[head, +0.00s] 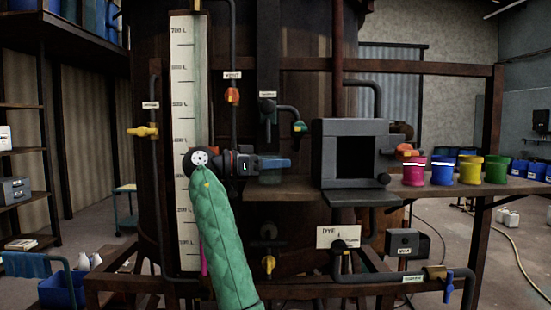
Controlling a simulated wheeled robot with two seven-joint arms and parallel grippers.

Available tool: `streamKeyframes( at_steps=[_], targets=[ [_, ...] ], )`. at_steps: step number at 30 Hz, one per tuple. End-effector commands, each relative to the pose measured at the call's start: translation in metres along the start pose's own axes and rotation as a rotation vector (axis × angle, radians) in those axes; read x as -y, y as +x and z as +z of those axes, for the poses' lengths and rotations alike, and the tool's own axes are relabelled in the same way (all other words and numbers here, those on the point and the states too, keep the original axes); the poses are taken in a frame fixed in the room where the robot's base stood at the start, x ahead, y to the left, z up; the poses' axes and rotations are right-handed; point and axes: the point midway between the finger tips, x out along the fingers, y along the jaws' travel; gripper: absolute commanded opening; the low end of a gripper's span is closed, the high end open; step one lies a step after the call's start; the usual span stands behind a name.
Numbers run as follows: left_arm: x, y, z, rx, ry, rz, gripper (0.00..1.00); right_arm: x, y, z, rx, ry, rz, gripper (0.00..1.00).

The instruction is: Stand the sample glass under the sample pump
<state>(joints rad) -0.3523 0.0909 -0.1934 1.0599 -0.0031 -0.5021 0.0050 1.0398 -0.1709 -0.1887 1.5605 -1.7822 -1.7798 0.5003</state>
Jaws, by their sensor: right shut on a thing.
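My right gripper (276,163) reaches in from the green-sleeved arm and points right, in front of the vat. It is shut on a small see-through glass (270,178), mostly hidden behind the fingers. The glass looks upright, just above or on the wooden shelf (285,191); I cannot tell if it touches. A dark pipe with a small label (267,95) comes down above the gripper, with a green-and-orange tap (299,128) on a bent side pipe. I cannot tell which outlet is the sample pump's. My left gripper is not in view.
A grey box with a dark opening (355,155) stands right of the gripper. Further right are pink (414,171), yellow (470,170) and green pots (495,170). A tall volume scale (187,100) stands left. A dye panel (338,237) and pipes lie below.

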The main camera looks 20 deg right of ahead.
Motion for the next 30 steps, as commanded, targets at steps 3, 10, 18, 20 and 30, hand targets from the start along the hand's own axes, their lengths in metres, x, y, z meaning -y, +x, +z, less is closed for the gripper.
streamKeyframes(
  at_steps=[3,10,18,20,30],
  targets=[
    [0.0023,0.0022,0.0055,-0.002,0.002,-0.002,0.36,-0.0003,0.0003,0.0031,0.0,0.001,0.001,0.24],
    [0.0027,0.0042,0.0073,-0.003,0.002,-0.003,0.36,-0.0004,0.0002,0.0051,0.0,0.002,0.001,0.24],
    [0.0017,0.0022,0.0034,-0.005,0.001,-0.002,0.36,-0.0003,0.0001,0.0065,0.0,0.001,0.001,0.67],
    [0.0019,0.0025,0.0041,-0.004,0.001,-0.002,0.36,-0.0003,0.0,0.0065,0.0,0.001,0.001,0.77],
    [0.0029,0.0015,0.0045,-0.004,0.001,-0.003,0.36,-0.0003,0.0,0.0054,0.0,0.001,0.001,0.77]
  ],
)
